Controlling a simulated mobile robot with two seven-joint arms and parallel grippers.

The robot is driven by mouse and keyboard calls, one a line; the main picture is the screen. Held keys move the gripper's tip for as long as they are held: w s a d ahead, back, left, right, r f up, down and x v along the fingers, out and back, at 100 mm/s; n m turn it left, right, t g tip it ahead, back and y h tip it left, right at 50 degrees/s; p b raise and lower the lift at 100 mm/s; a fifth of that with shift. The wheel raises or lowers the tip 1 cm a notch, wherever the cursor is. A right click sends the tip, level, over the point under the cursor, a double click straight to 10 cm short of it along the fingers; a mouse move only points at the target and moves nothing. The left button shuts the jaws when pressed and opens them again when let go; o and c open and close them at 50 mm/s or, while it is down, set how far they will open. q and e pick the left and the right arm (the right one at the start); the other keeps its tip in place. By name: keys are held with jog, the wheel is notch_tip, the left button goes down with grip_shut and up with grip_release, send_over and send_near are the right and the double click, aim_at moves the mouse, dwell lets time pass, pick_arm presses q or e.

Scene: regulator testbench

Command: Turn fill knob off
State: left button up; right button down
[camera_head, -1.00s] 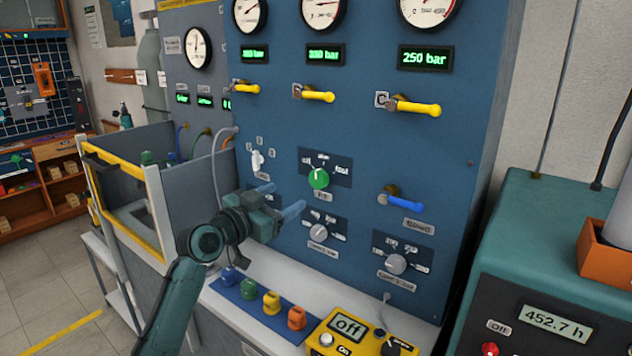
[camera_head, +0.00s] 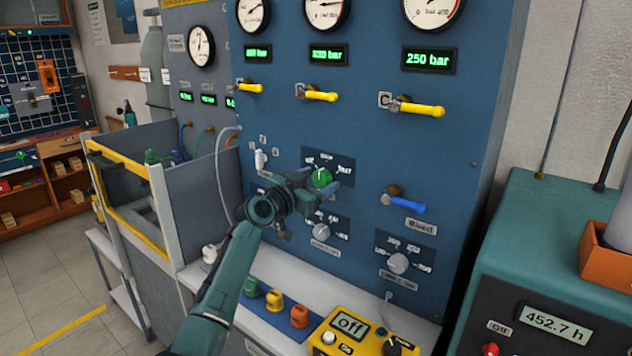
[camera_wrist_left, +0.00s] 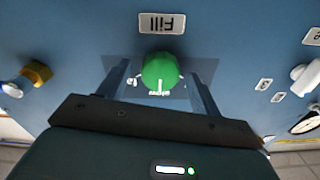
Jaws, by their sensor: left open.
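The green fill knob (camera_head: 321,178) sits on the blue panel, on a dark label plate. It also shows in the left wrist view (camera_wrist_left: 161,72), below the "Fill" label (camera_wrist_left: 162,23), with its white mark pointing down in that picture at the middle of its scale. My left gripper (camera_head: 326,187) is open, with its fingers around the knob. In the left wrist view the fingers (camera_wrist_left: 161,88) stand on either side of the knob with a gap on each side. I cannot tell how deep the fingers reach. My right gripper is not in view.
A blue lever (camera_head: 405,202) and two grey knobs (camera_head: 321,232) (camera_head: 398,263) are nearby on the panel. Yellow levers (camera_head: 418,108) sit above. Below, a ledge holds coloured caps (camera_head: 274,299) and a yellow box reading "off" (camera_head: 352,326).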

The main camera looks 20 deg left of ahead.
pick_arm(q)
jog(key=c, duration=1)
jog(key=shift+n, duration=0.3)
jog(key=n, duration=0.5)
jog(key=shift+n, duration=0.3)
jog(key=n+p, duration=0.1)
jog(key=n, duration=0.4)
jog(key=shift+n+p, duration=0.3)
jog(key=o, duration=1)
jog(key=shift+a, duration=0.1)
